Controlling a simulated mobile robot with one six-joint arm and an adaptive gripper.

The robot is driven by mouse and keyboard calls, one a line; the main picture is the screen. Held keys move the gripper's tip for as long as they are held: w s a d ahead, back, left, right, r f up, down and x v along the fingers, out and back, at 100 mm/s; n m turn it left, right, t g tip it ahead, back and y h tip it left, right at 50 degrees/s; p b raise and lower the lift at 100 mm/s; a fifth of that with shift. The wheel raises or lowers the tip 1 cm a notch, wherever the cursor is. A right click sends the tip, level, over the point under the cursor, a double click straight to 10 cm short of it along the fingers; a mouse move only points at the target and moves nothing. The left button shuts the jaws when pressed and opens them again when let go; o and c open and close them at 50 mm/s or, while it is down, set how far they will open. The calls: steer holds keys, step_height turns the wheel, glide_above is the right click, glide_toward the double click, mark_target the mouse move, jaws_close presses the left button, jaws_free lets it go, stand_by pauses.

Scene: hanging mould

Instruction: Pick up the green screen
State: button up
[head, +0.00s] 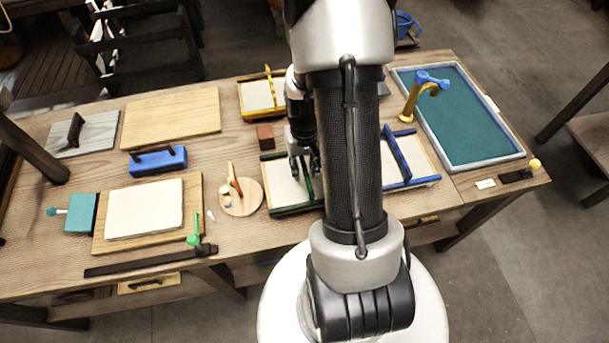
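The green screen (279,211) is a pale panel in a dark green frame with a green bar across it. It lies flat on the wooden table in the middle of the head view, and its right part is hidden behind my arm. My gripper (305,172) points down over the screen, with its fingertips at the upper part of the green bar. Whether the fingers are apart or closed on the bar cannot be made out.
A yellow-framed screen (257,97) lies behind, and a blue-framed screen (417,158) lies to the right. A red-brown block (265,136) and a round wooden disc (241,204) are close by on the left. A teal-bottomed basin (470,122) is at the far right.

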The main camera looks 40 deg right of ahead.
jaws_close()
stand_by(0.4)
